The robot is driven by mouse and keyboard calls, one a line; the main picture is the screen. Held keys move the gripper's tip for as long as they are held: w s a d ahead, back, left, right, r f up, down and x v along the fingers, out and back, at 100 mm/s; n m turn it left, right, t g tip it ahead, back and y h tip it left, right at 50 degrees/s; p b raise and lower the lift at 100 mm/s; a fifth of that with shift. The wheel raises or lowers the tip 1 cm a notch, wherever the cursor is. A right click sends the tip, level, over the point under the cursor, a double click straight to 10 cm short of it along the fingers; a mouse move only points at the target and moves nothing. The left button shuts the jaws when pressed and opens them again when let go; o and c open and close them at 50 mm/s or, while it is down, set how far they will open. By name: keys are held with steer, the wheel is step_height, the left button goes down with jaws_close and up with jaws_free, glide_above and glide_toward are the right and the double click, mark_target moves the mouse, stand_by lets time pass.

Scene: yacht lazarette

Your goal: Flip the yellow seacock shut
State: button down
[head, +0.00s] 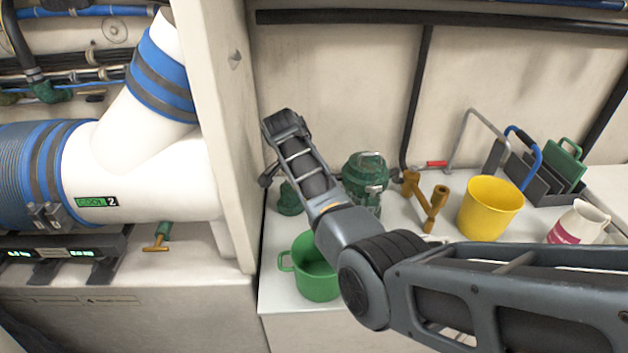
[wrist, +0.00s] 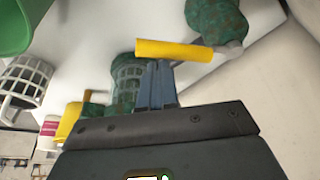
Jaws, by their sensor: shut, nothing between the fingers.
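In the wrist view the yellow seacock handle (wrist: 172,50) lies crosswise just beyond my gripper (wrist: 156,70). Its right end meets a grey stem on the mottled green seacock body (wrist: 216,20). My gripper is shut and empty, with its fingertips very close to the handle's middle; I cannot tell whether they touch. In the head view the green seacock body (head: 290,198) stands on the white counter near the partition, below the end of my arm. The yellow handle and my fingertips are not clear there, as my arm hides that spot.
A green strainer (head: 366,170), green pot (head: 315,285), bronze fitting (head: 436,208) and yellow bucket (head: 490,207) stand close by on the counter (head: 280,250). The partition (head: 205,100) rises at the left. A white pitcher (head: 580,222) stands at the right.

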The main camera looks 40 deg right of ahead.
steer(key=shift+w+a, duration=0.1)
steer(key=shift+a, duration=0.7)
step_height(320, 180, up, 10)
steer(key=shift+d, duration=0.15)
stand_by(0.7)
stand_by(0.5)
